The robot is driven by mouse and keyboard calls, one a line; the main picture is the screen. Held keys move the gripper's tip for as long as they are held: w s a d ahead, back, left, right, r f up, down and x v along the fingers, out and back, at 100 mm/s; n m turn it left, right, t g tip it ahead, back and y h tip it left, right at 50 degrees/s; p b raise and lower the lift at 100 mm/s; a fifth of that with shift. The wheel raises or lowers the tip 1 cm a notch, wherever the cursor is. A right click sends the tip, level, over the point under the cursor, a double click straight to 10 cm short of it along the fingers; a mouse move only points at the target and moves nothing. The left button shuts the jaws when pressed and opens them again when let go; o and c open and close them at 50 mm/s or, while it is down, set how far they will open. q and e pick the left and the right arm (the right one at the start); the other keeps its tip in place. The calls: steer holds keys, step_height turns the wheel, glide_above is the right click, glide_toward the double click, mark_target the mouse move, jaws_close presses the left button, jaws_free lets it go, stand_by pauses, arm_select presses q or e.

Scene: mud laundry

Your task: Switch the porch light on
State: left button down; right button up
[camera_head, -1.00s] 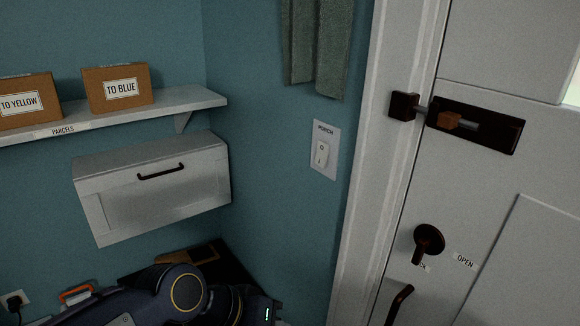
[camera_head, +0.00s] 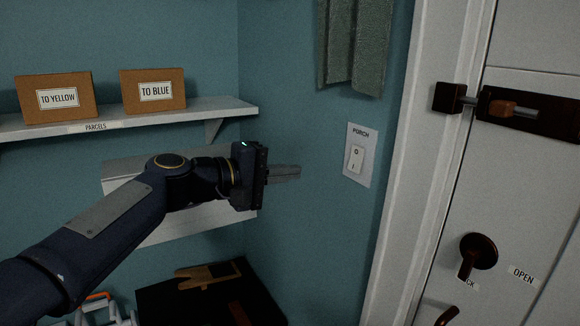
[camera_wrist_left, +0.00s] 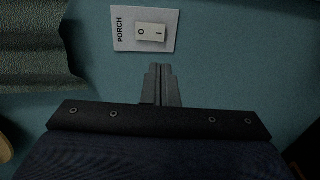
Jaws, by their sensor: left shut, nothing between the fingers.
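The porch switch (camera_head: 356,158) is a white rocker on a white plate labelled PORCH (camera_head: 361,136), on the teal wall left of the door frame. Its rocker is marked O at the top and I at the bottom. In the left wrist view the rocker (camera_wrist_left: 151,32) shows sideways, O at left and I at right. My left gripper (camera_head: 299,171) is shut and empty, its fingers pointing right towards the switch, apart from it in the head view. In the wrist view the fingertips (camera_wrist_left: 160,66) sit just below the plate. My right gripper is out of view.
A white door with a dark bolt (camera_head: 520,110) and a dark turn knob (camera_head: 478,252) is at right. A green cloth (camera_head: 355,45) hangs above the switch. A shelf (camera_head: 220,106) with two parcels and a white cabinet (camera_head: 150,236) are at left.

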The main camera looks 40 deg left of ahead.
mark_target(353, 170)
arm_select(q)
steer(key=x, duration=0.6)
steer(key=p+x, duration=0.1)
steer(key=x, duration=0.5)
steer(key=shift+d+r, duration=0.1)
steer(key=shift+d, duration=0.2)
steer(key=shift+w+d, duration=0.1)
steer(key=shift+w, duration=0.3)
steer(key=shift+w+d+f+b, duration=0.1)
steer(key=shift+w+f+b, duration=0.1)
steer(key=shift+f+b, duration=0.2)
steer(key=shift+w+r, duration=0.1)
steer(key=shift+w, duration=0.05)
